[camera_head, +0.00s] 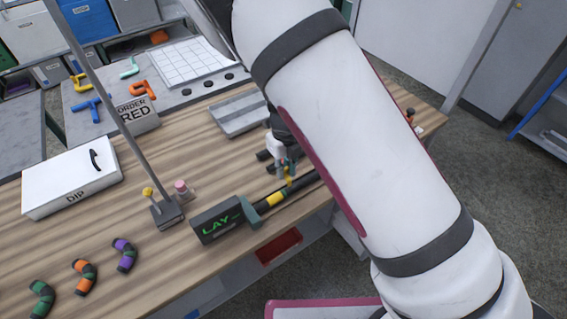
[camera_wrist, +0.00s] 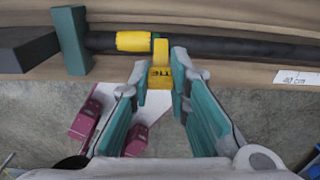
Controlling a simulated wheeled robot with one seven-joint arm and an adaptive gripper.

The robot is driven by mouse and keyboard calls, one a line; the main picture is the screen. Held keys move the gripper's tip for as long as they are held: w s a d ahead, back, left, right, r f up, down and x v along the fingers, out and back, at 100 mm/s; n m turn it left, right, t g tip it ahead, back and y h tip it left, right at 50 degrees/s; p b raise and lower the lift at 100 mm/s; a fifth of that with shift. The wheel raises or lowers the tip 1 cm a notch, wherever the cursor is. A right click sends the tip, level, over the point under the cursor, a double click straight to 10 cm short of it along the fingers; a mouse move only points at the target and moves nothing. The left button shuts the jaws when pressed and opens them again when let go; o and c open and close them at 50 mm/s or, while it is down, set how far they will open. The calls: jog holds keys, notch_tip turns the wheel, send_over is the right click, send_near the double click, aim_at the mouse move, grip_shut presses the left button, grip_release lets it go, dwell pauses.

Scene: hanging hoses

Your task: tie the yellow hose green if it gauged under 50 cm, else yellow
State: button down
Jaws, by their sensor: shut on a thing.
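The hose with the yellow band (camera_wrist: 133,41) is black and lies along the table's front edge; its band also shows in the head view (camera_head: 276,199). One end meets a teal block (camera_wrist: 72,40). My gripper (camera_wrist: 160,80) is shut on a yellow tie (camera_wrist: 160,72) with dark lettering, right of the yellow band. The tie's upper part overlaps the hose; I cannot tell whether it goes around it. A small green edge shows beside it. In the head view my gripper (camera_head: 286,167) is over the hose, partly hidden by my arm.
A box reading "LAY" (camera_head: 216,221) stands left of the teal block. A "40 cm" label (camera_wrist: 298,78) lies at the table edge. A thin post (camera_head: 115,110), a white DIP box (camera_head: 70,180), and an "ORDER RED" sign (camera_head: 137,115) stand further left. Three short curved hoses (camera_head: 84,276) lie front left.

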aim_at(285, 190)
dwell(0.4)
jog(key=shift+f+b, duration=0.4)
jog(key=shift+f, duration=1.55)
jog(key=shift+f+b, duration=0.55)
jog(key=shift+f, duration=1.45)
dwell(0.6)
jog(key=c, duration=1.4)
grip_release()
jog(key=shift+c, duration=0.2)
notch_tip(285, 190, up, 11)
jog(key=shift+a+r, duration=0.1)
jog(key=shift+r, duration=0.45)
